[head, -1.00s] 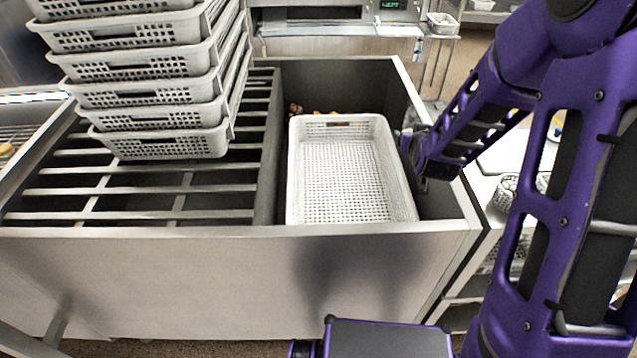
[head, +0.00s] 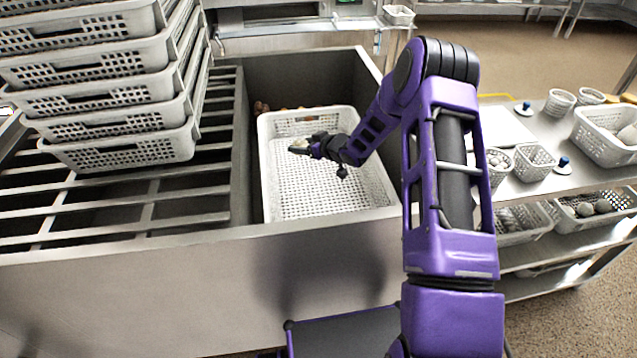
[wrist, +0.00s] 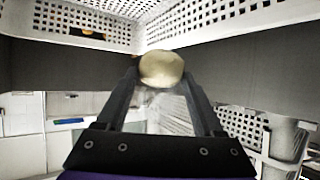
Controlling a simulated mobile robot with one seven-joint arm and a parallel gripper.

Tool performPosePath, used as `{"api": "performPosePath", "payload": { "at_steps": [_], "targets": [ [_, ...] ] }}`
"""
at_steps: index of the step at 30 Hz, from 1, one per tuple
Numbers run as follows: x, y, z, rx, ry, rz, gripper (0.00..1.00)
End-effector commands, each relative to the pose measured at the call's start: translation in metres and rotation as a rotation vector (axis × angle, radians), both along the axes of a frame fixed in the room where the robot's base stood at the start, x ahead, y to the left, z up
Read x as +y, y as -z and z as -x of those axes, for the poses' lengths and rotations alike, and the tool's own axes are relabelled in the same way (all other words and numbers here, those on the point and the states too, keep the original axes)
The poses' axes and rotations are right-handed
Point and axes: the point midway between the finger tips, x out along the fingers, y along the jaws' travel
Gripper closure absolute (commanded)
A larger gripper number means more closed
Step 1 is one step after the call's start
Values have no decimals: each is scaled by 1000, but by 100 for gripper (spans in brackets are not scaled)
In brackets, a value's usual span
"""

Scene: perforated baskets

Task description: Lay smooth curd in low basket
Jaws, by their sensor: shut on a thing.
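My gripper (head: 313,148) is over the large white perforated basket (head: 285,201), which sits low inside a grey metal bin. The gripper is shut on a smooth, pale cream curd (wrist: 161,69), held between the fingertips in the wrist view. In the head view the curd (head: 299,146) shows small at the end of the gripper. The part of the basket floor in view is bare.
A tall stack of white baskets (head: 110,105) stands on a slatted rack (head: 110,215) left of the bin. The bin walls (head: 245,110) rise around the basket. On the right, a shelf (head: 515,185) holds small perforated cups and another basket (head: 605,140).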

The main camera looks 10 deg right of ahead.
Motion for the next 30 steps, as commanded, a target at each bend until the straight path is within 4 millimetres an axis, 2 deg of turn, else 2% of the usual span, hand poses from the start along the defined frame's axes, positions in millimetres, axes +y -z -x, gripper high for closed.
{"api": "performPosePath", "payload": {
  "at_steps": [1, 3, 8, 15, 23, 30],
  "targets": [
    [-1, 18, -3, 2, -23, 3, 88],
    [-2, 31, -5, 5, -53, 10, 88],
    [-4, 51, -7, 10, -87, 19, 88],
    [-3, 96, -6, 13, -95, 21, 88],
    [-3, 118, -7, 10, -93, 21, 88],
    [-3, 150, -7, 11, -95, 22, 88]
  ]
}}
